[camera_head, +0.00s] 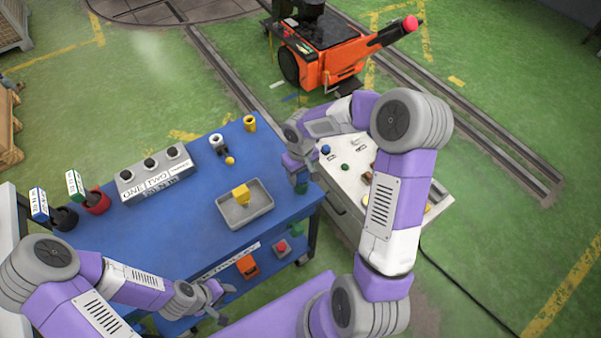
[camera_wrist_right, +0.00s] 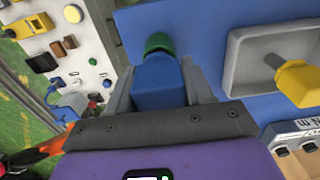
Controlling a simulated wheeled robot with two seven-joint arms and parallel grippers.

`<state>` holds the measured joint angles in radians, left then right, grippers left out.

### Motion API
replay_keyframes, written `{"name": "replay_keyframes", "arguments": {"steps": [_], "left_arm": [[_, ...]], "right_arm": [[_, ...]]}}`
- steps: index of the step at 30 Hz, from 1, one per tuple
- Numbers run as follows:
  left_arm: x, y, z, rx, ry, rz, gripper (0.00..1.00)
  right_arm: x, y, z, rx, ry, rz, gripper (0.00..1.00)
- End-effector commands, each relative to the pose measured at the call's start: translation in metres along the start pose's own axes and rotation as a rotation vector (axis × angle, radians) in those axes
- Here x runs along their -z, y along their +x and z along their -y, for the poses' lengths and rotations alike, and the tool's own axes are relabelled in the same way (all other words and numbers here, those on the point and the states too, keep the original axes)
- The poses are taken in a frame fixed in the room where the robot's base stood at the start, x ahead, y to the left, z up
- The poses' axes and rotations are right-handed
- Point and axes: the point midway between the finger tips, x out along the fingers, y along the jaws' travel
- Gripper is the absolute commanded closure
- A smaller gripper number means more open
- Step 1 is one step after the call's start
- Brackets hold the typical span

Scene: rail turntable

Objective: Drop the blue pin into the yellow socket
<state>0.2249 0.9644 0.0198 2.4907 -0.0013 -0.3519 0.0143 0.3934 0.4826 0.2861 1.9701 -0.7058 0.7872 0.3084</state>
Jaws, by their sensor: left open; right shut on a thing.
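The blue pin (camera_wrist_right: 158,82) is between the fingers of my right gripper in the right wrist view. A green round piece (camera_wrist_right: 158,43) shows at the pin's far end. I cannot tell whether the pin sits in it or is above it. In the head view my right gripper (camera_head: 300,174) is low over the right side of the blue table, shut on the pin, which is mostly hidden there. The yellow socket (camera_head: 249,123) stands at the table's back right corner, beyond the right gripper. My left gripper (camera_head: 213,298) is open and empty by the table's front edge.
A grey tray (camera_head: 262,213) holds a yellow piece (camera_head: 240,194). A white-grey socket (camera_head: 216,142) stands left of the yellow one. A grey three-knob box (camera_head: 155,174) is at the left. A white panel (camera_head: 345,190) stands right of the table.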

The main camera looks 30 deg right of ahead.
Motion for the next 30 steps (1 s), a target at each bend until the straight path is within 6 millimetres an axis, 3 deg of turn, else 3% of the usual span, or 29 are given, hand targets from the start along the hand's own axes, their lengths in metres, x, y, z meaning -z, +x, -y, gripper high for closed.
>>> {"name": "replay_keyframes", "arguments": {"steps": [30], "left_arm": [[-0.001, -0.032, -0.012, 0.0, 0.0, 0.0, 0.57]], "right_arm": [[0.001, -0.048, 0.0, -0.001, 0.0, -0.002, 0.85]]}}
